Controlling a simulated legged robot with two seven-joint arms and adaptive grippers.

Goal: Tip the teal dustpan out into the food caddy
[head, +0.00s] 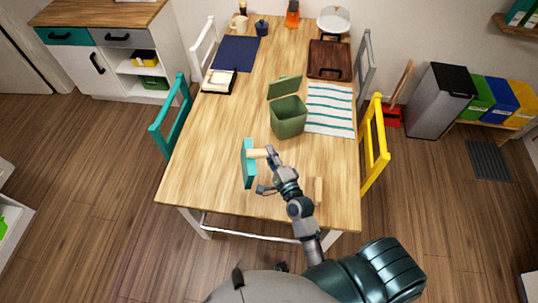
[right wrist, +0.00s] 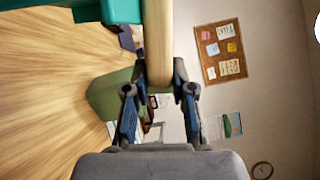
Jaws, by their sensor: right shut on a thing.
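The teal dustpan (head: 249,165) is in the air or just over the table's near half in the head view; its exact height I cannot tell. It looks turned on its side, and its contents are hidden. My right gripper (head: 269,154) is shut on its pale wooden handle. The handle (right wrist: 158,40) runs between the fingers (right wrist: 158,92) in the right wrist view, with the teal pan (right wrist: 121,10) at the top. The green food caddy (head: 288,122) stands upright beyond the gripper, its lid (head: 285,87) open at the back. It also shows in the right wrist view (right wrist: 105,95). My left gripper is out of view.
A striped cloth (head: 330,110) lies right of the caddy. A dark wooden tray (head: 329,58) and a navy mat (head: 236,54) lie farther back. A wooden piece (head: 319,190) is near my right forearm. Chairs flank the table; its left middle is clear.

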